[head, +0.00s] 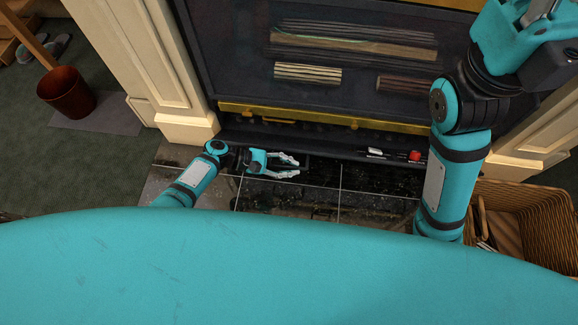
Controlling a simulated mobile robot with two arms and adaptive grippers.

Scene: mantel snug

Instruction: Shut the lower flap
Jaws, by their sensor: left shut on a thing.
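The lower flap (330,149) is a long dark strip at the foot of the fireplace, below the brass bar. It appears folded down and open, with a red knob (414,156) and a small pale fitting (375,152) showing near its right part. My left gripper (298,166) reaches in from the left, low over the dark hearth tiles. Its pale fingers are shut on what looks like the flap's edge or a dark tab on it; the contact is small and hard to make out.
The dark glass fire front (350,65) stands behind, with a brass bar (300,114) beneath. Cream pillars (150,60) flank it. A wicker basket (525,215) stands at the right, a brown bin (66,92) at the left. Tiled hearth (300,195) lies in front.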

